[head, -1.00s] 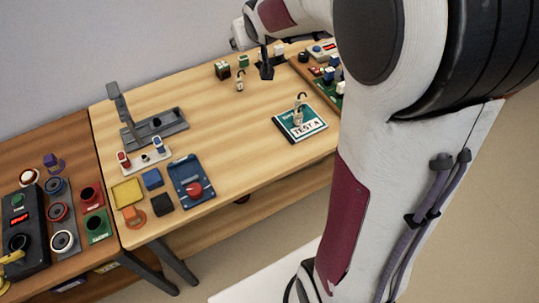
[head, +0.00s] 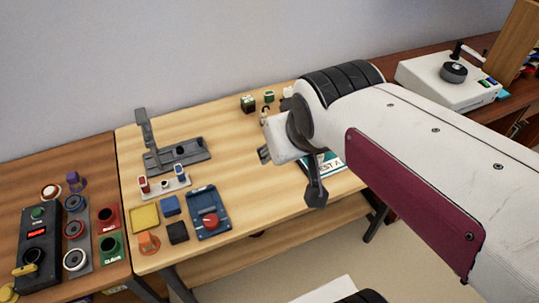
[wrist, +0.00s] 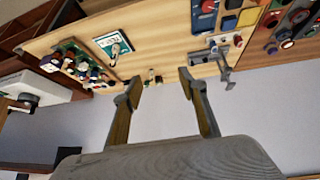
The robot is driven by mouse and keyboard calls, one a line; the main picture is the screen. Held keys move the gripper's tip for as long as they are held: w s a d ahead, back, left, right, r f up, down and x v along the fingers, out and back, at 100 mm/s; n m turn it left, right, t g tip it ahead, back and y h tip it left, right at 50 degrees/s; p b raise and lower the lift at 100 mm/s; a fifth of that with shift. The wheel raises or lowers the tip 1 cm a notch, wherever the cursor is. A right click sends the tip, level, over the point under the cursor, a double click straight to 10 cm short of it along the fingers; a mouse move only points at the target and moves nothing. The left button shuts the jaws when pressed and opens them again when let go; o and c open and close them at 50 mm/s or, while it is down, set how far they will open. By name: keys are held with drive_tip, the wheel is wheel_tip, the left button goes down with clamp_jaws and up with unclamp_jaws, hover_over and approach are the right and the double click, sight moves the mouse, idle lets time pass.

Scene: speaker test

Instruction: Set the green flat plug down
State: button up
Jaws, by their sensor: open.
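My gripper (head: 290,178) is open over the table's front part, its fingers spread apart. A small green piece (head: 269,96) and a dark green block (head: 248,104) stand at the table's back edge; I cannot tell whether either is the green flat plug. A small pale piece (head: 265,114) stands in front of them. The teal TEST A card (head: 330,166) lies partly hidden behind my gripper; in the wrist view (wrist: 107,40) a small pale object sits on it.
A grey stand (head: 180,155) with an upright post is at the table's left. In front lie a red and blue switch strip (head: 167,188), coloured square pads and a blue tray (head: 204,224) with a red button. A control box (head: 38,245) is further left. The table's middle is clear.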

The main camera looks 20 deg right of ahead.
drive_tip(key=s+a+f+g+y, duration=0.1)
drive_tip(key=s+a+f, duration=0.1)
drive_tip(key=s, duration=0.6)
drive_tip(key=shift+s+a+n, duration=0.3)
drive_tip(key=shift+s+a, duration=0.1)
drive_tip(key=shift+a, duration=0.15)
